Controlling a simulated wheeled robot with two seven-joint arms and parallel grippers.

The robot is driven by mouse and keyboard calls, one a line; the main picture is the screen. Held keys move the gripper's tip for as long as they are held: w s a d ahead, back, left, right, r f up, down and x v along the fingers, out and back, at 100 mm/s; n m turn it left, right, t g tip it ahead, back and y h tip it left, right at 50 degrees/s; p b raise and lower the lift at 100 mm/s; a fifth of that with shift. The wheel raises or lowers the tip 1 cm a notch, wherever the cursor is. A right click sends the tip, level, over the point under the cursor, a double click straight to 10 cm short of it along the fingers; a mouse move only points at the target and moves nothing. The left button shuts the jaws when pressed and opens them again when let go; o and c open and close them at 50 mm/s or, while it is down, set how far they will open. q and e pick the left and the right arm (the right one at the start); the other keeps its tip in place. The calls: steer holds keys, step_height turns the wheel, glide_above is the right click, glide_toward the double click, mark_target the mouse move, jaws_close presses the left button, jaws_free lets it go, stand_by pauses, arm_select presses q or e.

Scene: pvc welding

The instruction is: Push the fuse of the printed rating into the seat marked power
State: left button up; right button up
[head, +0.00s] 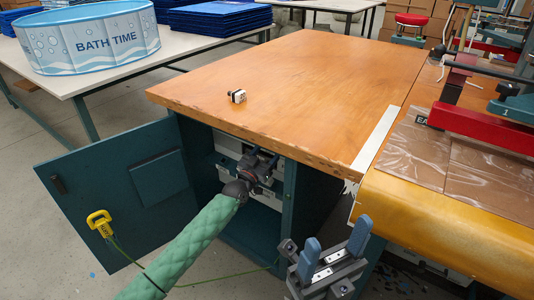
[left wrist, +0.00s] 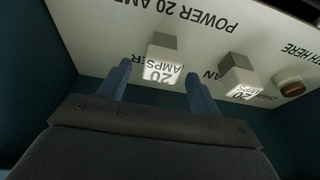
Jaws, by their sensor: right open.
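In the left wrist view a pale panel (left wrist: 112,35) carries upside-down lettering, including "POWER 20 AMP" and "FAN". A grey fuse with a lit white face reading "20 AMPS" (left wrist: 162,62) stands at the power marking; how deep it sits I cannot tell. My left gripper (left wrist: 160,72) is open, its blue fingers on either side of this fuse with gaps showing. A second "20 AMPS" fuse (left wrist: 240,76) is at the fan marking. In the head view my left gripper (head: 262,165) reaches into the cabinet, its fingertips hidden. My right gripper (head: 335,250) is open and empty.
A small black-and-white object (head: 237,96) lies on the wooden bench top (head: 300,75). The cabinet door (head: 115,195) stands open at left, with a yellow tool (head: 100,222) on it. A round brown knob (left wrist: 291,87) is beside the fan fuse. A red clamp machine (head: 480,125) is at right.

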arm_select(q)
steer(key=p+v, duration=0.1)
steer(key=v, duration=0.6)
steer(key=shift+s+a+f, duration=0.15)
steer(key=shift+s+a, duration=0.05)
steer(key=shift+s, duration=0.1)
steer(key=shift+c, duration=0.2)
